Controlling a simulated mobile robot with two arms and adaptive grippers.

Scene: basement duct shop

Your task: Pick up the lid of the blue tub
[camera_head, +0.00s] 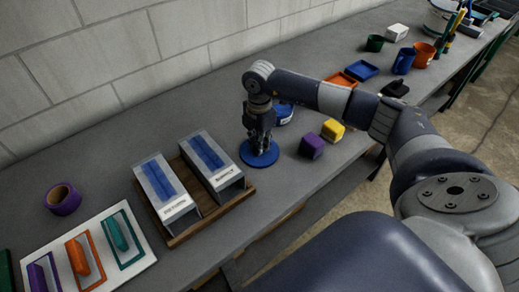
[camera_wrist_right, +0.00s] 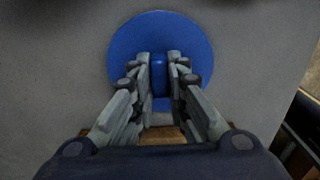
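The round blue lid (camera_head: 262,160) lies flat on the grey bench under my right gripper (camera_head: 261,146). In the right wrist view the lid (camera_wrist_right: 125,48) has a raised blue knob (camera_wrist_right: 159,75) at its middle. The fingers of my right gripper (camera_wrist_right: 159,68) stand on both sides of this knob, close against it, and look shut on it. The blue tub (camera_head: 284,113), with a pale label, stands just behind my right gripper and is partly hidden by the arm. My left gripper is not in view.
A wooden tray (camera_head: 215,213) with two grey duct boxes sits left of the lid. Purple (camera_head: 312,146) and yellow (camera_head: 332,131) blocks stand to its right. A purple tape roll (camera_head: 63,199) and a white board (camera_head: 138,263) with coloured handles are at left. Bare bench lies in front of the lid.

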